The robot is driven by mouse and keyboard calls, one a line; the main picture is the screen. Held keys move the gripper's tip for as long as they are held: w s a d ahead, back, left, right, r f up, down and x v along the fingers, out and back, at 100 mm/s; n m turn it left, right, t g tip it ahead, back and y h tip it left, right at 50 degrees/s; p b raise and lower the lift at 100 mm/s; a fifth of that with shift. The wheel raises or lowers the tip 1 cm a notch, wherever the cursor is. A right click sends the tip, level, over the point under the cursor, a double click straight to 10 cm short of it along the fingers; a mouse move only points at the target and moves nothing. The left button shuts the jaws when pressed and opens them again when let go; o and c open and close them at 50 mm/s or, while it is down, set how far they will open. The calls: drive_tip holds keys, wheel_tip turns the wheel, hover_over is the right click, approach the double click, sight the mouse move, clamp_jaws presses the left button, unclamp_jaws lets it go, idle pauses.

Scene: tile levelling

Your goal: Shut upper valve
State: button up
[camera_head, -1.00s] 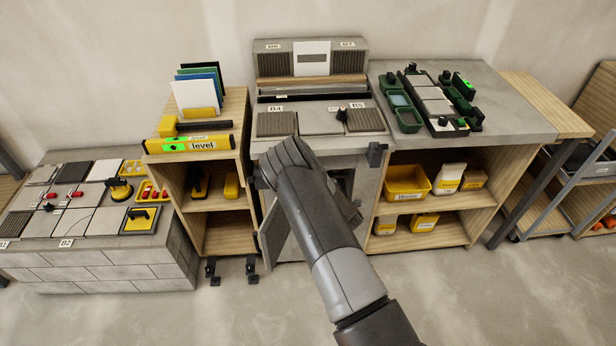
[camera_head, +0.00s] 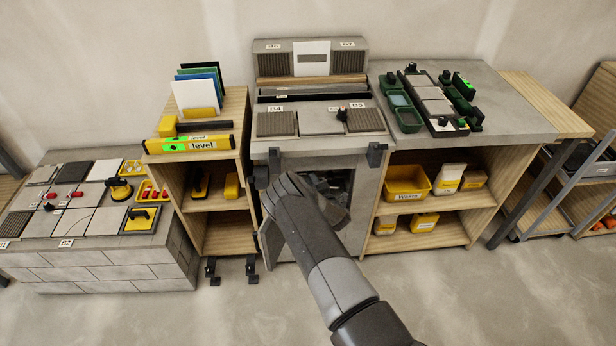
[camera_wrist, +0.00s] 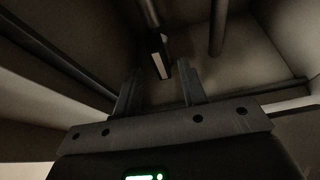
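In the wrist view my gripper (camera_wrist: 160,86) has its two fingers apart with nothing between the tips. Beyond the tips, near the middle, is a dark bar-like piece with a pale face (camera_wrist: 158,54), hanging on a thin pipe (camera_wrist: 150,12). It may be a valve handle, but I cannot tell whether it is the upper valve or how it is set. A second pipe (camera_wrist: 218,28) stands to its right. In the head view my arm reaches to the open cabinet (camera_head: 362,190) under the tile bench, and the arm hides the fingers and most of the opening.
An open door panel (camera_head: 268,238) is at the cabinet's lower left. Dark wall edges (camera_wrist: 55,60) lie close on the wrist view's left. A wooden shelf with a yellow waste bin (camera_head: 407,184) stands to the right, and a level (camera_head: 190,144) lies on the left cart.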

drive_tip(key=shift+x, duration=1.15)
drive_tip(key=shift+c, duration=0.4)
clamp_jaws()
